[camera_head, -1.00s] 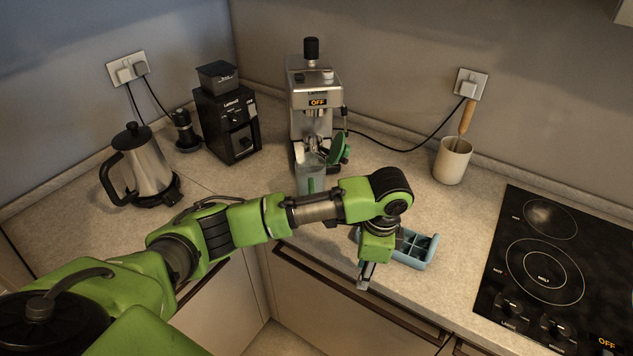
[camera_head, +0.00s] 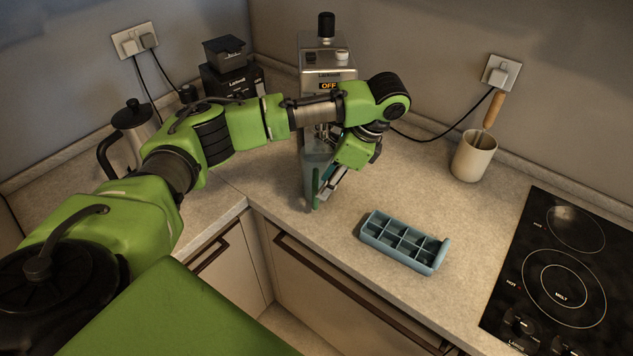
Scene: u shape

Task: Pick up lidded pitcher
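The lidded pitcher (camera_head: 311,175) is a pale, see-through vessel with a green handle (camera_head: 316,187). It stands upright on the counter in front of the coffee machine. Its top and green lid are mostly hidden behind my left arm. My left gripper (camera_head: 327,190) points down and to the left, with its fingertips right beside the green handle. I cannot tell whether the fingers touch the handle or how far apart they are. My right gripper is not in view.
The coffee machine (camera_head: 328,68) stands behind the pitcher. A blue-grey ice tray (camera_head: 403,243) lies on the counter to the right. A beige cup (camera_head: 472,157) with a wooden-handled tool and a black cooktop (camera_head: 555,270) are further right. A kettle (camera_head: 137,130) stands left.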

